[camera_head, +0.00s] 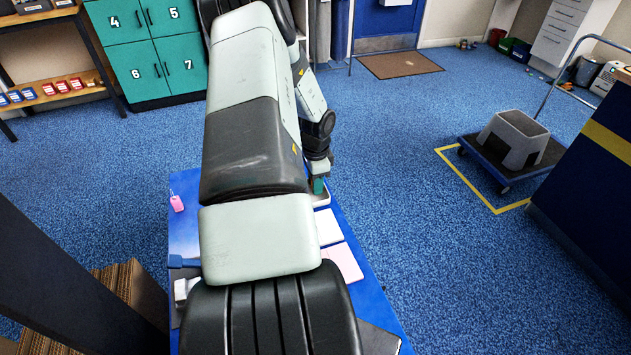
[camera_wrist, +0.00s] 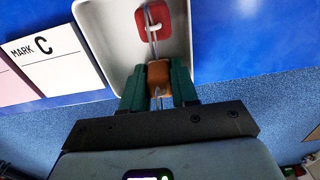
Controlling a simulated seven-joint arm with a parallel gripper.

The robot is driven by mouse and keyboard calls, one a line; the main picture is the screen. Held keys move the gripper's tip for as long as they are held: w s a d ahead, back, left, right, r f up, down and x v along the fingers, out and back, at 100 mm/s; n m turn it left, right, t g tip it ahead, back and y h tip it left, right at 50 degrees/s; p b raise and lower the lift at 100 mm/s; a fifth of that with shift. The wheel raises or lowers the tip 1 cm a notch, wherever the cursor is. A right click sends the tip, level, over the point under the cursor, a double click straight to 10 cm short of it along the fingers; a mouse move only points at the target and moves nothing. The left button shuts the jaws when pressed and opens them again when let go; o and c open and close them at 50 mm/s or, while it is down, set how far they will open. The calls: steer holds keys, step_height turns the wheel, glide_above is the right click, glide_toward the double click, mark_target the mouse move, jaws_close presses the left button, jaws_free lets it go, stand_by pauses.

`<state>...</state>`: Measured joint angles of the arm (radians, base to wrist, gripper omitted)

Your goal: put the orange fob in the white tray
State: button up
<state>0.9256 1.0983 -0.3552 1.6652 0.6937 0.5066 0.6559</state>
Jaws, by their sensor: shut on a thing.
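The orange fob (camera_wrist: 158,73) is between the two green fingers of my gripper (camera_wrist: 159,80) in the wrist view. My gripper is shut on it, and a thin pale loop runs up from the fob. The white tray (camera_wrist: 112,42) lies behind the fob in that view. A red piece with a white mark (camera_wrist: 167,16) shows inside the tray, partly crossed by the loop. In the head view my gripper (camera_head: 318,187) is at the table's far right, above or at the white tray (camera_head: 322,200). The fob is hidden there. I cannot tell whether it touches the tray.
A white card marked "MARK C" (camera_wrist: 47,52) lies left of the tray in the wrist view. In the head view, a white card (camera_head: 328,227) and a pink card (camera_head: 344,263) lie on the blue table. A pink fob (camera_head: 177,203) is at its left edge. My arm hides much of the table.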

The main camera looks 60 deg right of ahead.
steer(key=o, duration=0.7)
steer(key=shift+f, duration=0.1)
step_height(320, 180, up, 12)
steer(key=shift+r, duration=0.15)
stand_by(0.4)
